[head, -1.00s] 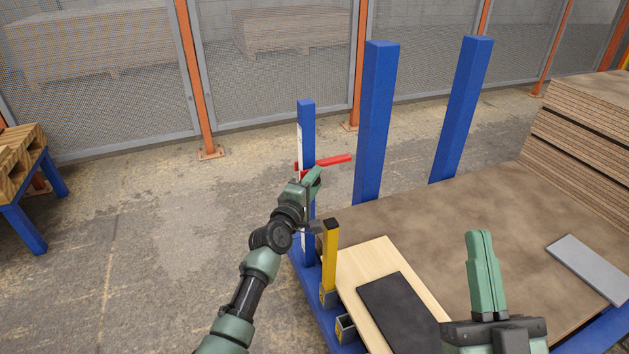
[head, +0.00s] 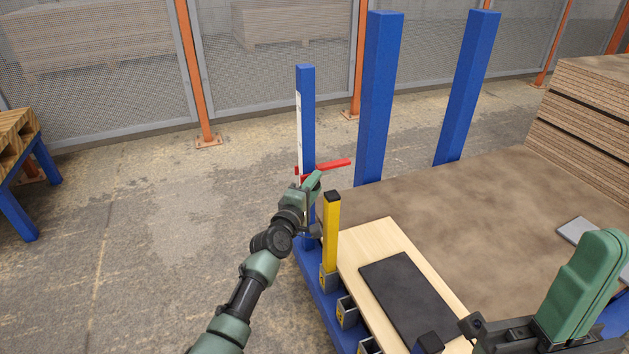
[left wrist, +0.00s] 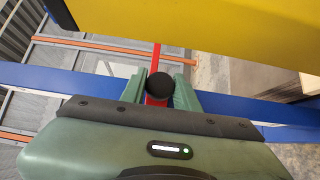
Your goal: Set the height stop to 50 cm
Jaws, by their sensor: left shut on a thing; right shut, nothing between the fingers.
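The height stop is a red slider with a red bar (head: 333,164) that sticks out to the right from a slim blue post (head: 306,110). A white scale strip (head: 299,120) runs down the post; its marks are too small to read. My left gripper (head: 312,183) is at the stop, just below the bar. In the left wrist view, its fingers (left wrist: 158,92) are closed around the stop's red part, with a round black knob (left wrist: 159,88) between them. My right gripper (head: 605,245) is shut and empty at the lower right.
A yellow upright (head: 331,230) stands close to the right of my left gripper. Two thick blue posts (head: 379,100) rise behind. A pale board (head: 375,240) with a dark panel (head: 405,285) lies on a large brown board (head: 470,215).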

